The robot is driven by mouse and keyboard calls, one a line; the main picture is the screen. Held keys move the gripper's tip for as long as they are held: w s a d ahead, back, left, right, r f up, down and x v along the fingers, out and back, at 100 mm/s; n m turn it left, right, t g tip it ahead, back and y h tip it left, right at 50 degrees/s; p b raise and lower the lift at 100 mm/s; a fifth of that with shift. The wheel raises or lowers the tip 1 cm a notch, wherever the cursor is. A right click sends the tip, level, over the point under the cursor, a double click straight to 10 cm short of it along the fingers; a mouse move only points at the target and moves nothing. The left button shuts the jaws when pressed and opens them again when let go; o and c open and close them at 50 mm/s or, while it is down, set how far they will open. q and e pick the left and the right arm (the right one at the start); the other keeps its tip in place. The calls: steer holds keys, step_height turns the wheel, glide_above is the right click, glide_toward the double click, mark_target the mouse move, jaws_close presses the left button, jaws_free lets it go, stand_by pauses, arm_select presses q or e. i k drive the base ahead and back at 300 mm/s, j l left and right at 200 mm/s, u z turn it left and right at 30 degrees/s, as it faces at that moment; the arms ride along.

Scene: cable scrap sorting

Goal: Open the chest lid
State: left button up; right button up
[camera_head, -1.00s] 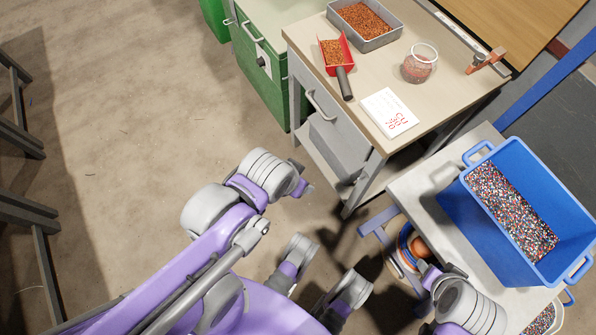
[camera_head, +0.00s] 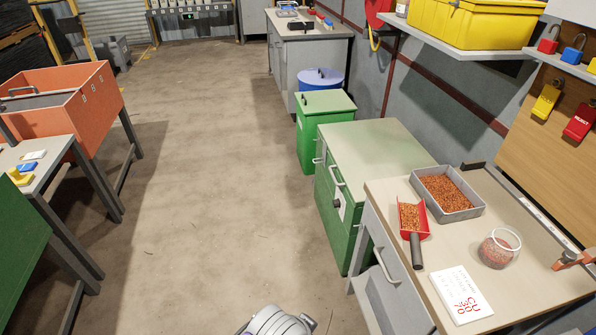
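A green chest (camera_head: 372,150) with a pale green closed lid stands right of centre, against the wall side. Its front faces left and carries a grey bar handle (camera_head: 337,177) and a dark latch or lock (camera_head: 337,204). A grey wrist part of one of my arms, which looks like the left, shows at the bottom edge. Only a small bit of its gripper (camera_head: 309,321) shows, well short of the chest, so its opening cannot be made out. My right gripper is out of view.
A workbench (camera_head: 455,255) with a tray of copper granules (camera_head: 447,192), red scoop (camera_head: 412,218), jar (camera_head: 499,247) and card (camera_head: 461,294) adjoins the chest. A smaller green bin (camera_head: 322,128) stands behind it. An orange crate (camera_head: 85,105) is at left. The floor between is clear.

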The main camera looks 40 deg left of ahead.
mark_target(360, 151)
steer(key=u, duration=1.05)
